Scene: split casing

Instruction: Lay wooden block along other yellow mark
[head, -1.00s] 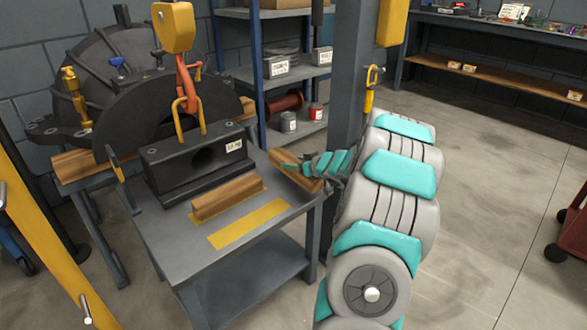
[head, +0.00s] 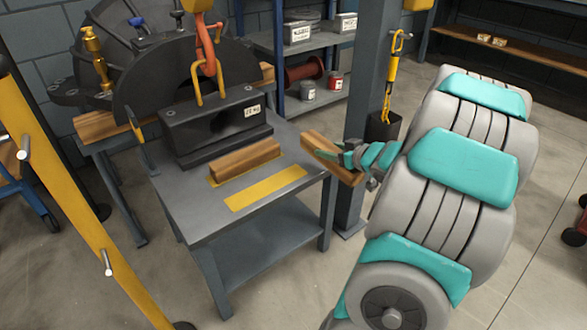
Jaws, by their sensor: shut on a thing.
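My gripper (head: 352,158) is shut on a wooden block (head: 328,155) at the right edge of the grey table (head: 205,222). The block slants from upper left to lower right, its near end past the table edge. I cannot tell whether it touches the table. The bare yellow mark (head: 265,188) lies on the front part of the table, left of my gripper. Another wooden block (head: 245,159) lies along the other yellow mark (head: 213,183), whose edges show around it.
A black casing block (head: 215,125) hangs from or rests under an orange hook (head: 206,55) behind the marks. A grey post (head: 358,90) stands behind my gripper. A yellow beam (head: 75,200) crosses the left.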

